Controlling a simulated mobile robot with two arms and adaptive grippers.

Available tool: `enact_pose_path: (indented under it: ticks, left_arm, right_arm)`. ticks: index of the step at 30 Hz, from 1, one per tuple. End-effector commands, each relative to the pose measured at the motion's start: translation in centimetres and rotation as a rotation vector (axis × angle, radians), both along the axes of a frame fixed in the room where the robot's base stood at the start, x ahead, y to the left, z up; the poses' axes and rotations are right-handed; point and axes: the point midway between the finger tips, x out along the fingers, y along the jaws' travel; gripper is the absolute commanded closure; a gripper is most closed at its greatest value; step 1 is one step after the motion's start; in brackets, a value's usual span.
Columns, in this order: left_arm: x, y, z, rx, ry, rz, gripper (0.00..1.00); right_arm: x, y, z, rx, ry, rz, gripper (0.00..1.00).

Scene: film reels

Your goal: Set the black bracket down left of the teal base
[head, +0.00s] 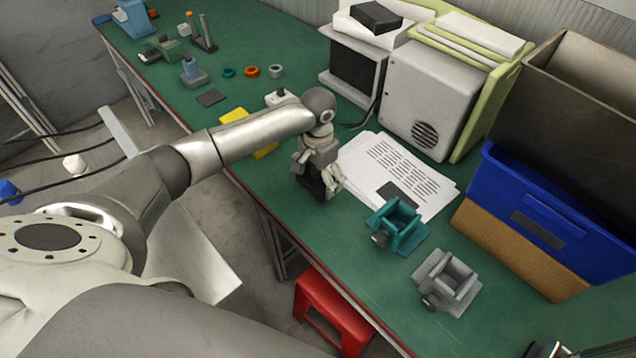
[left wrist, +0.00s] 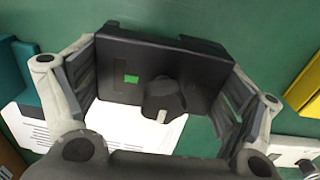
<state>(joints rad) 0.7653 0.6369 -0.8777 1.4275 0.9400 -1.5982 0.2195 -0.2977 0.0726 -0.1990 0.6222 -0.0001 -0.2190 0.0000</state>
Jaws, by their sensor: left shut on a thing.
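My left gripper (head: 318,178) is shut on the black bracket (head: 314,187), at the table's near edge side, left of the teal base (head: 398,226). In the left wrist view the black bracket (left wrist: 205,68) spans between the two fingers, with a dark round knob and a small green square on its face. The gripper hides much of the bracket in the head view, and I cannot tell whether it touches the table. The teal base stands apart from the bracket, partly beside the paper; its edge shows at the left of the left wrist view (left wrist: 20,78).
A grey base (head: 447,283) stands right of the teal one. Printed sheets (head: 395,165) lie behind the bracket. A yellow block (head: 234,116) is to the left, under my arm. A blue crate (head: 545,215) stands at right. Green table shows around the bracket.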

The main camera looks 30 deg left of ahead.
Motion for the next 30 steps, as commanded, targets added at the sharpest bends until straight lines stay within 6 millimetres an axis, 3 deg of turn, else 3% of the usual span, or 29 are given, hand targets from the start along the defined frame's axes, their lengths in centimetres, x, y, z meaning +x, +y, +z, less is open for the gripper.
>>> enact_pose_path:
  ticks: [7, 18, 19, 20, 30]
  left_arm:
    - [0.2, 0.1, -3.2, 0.0, 0.0, 0.001, 0.43]
    - [0.2, 0.1, -3.6, 0.001, 0.0, 0.0, 0.43]
    - [0.2, 0.1, -3.6, 0.001, 0.0, 0.0, 0.06]
    - [0.2, 0.1, -3.6, 0.002, -0.001, 0.0, 0.02]
    - [0.2, 0.1, -3.6, 0.001, 0.0, 0.0, 0.0]
  right_arm:
    - [-0.3, -0.2, -0.1, -0.002, 0.006, 0.001, 0.6]
    - [-0.4, -0.7, 0.0, -0.009, 0.007, 0.003, 0.6]
    - [-0.4, -0.8, 0.0, -0.01, 0.007, 0.003, 0.6]
    - [-0.4, -0.8, 0.0, -0.01, 0.007, 0.003, 0.6]
    - [-0.4, -0.8, 0.0, -0.01, 0.007, 0.004, 0.6]
